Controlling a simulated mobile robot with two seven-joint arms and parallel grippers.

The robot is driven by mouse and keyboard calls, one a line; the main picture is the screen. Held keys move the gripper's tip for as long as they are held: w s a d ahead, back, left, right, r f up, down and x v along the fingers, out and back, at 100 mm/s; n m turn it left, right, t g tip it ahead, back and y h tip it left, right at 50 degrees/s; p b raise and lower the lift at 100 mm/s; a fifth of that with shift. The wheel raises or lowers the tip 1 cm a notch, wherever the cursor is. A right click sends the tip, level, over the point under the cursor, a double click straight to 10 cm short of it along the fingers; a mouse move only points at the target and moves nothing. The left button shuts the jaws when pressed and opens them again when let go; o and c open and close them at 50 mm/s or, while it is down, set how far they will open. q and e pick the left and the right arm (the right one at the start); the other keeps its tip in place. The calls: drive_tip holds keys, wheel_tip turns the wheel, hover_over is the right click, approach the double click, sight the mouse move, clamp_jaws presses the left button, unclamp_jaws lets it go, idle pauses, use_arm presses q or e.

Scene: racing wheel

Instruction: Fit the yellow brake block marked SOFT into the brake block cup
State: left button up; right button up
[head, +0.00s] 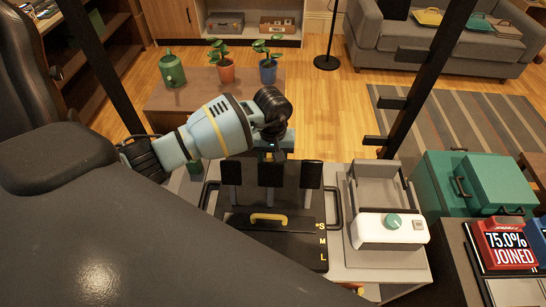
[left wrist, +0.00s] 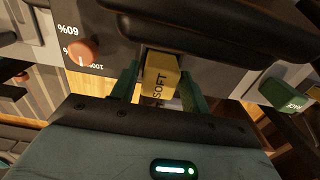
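In the left wrist view, the yellow brake block (left wrist: 160,78) marked SOFT sits between the two dark green fingers of my left gripper (left wrist: 162,76), which appear closed on its sides. Its far end lies close to a dark rounded part, possibly a pedal. In the head view, my left arm comes in from the left, and its wrist hangs over the far side of the pedals (head: 270,174). The fingers and yellow block are hidden there. I cannot make out the brake block cup in either view. My right gripper is not in view.
A green block (left wrist: 284,94) with lettering lies at the right in the wrist view. An orange-red knob (left wrist: 83,52) stands by percent marks. A black pedal plate (head: 268,238) has a yellow handle. A white box with a green dial (head: 390,230) stands right.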

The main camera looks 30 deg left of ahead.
sight(272, 159)
use_arm(q)
drive_tip(key=shift+o, duration=0.8)
drive_tip(key=shift+r, duration=0.1)
drive_tip(key=shift+r, duration=0.2)
wheel_tip(272, 159, up, 12)
drive_tip(key=shift+s+f, duration=0.1)
drive_tip(key=shift+f, duration=0.05)
